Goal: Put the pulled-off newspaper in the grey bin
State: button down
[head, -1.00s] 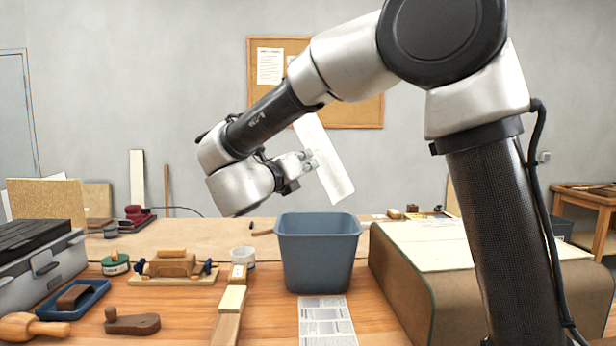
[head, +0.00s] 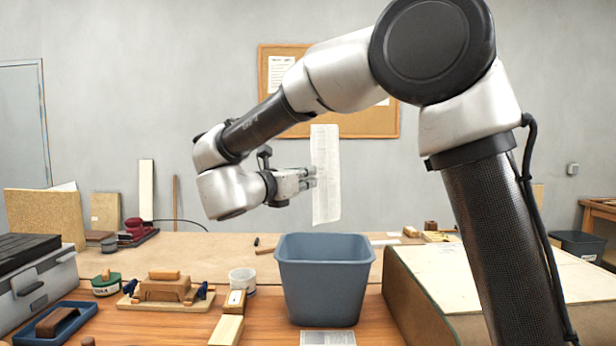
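The newspaper strip (head: 326,185) hangs nearly upright from my gripper (head: 311,178), above the back part of the grey bin. My gripper points to the right and its fingertips are closed on the strip's left edge. The strip's lower end is a little above the bin's rim and apart from it. The grey bin (head: 324,285) stands open on the wooden bench in the middle of the head view. Its inside floor is hidden. Another printed newspaper piece (head: 328,338) lies flat on the bench in front of the bin.
A bent panel form (head: 450,280) stands close to the bin's right. A white cup (head: 242,281), a wood block (head: 228,328) and a wooden plane-like tool (head: 165,290) are to its left. A toolbox (head: 40,280) is at far left. Another bin (head: 582,245) stands far right.

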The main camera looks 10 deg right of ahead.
notch_tip(320, 180, down, 12)
jog(key=shift+m, duration=0.3)
dwell(0.8)
jog(key=c, duration=1.6)
grip_release()
jog(key=shift+o, duration=0.2)
notch_tip(320, 180, up, 10)
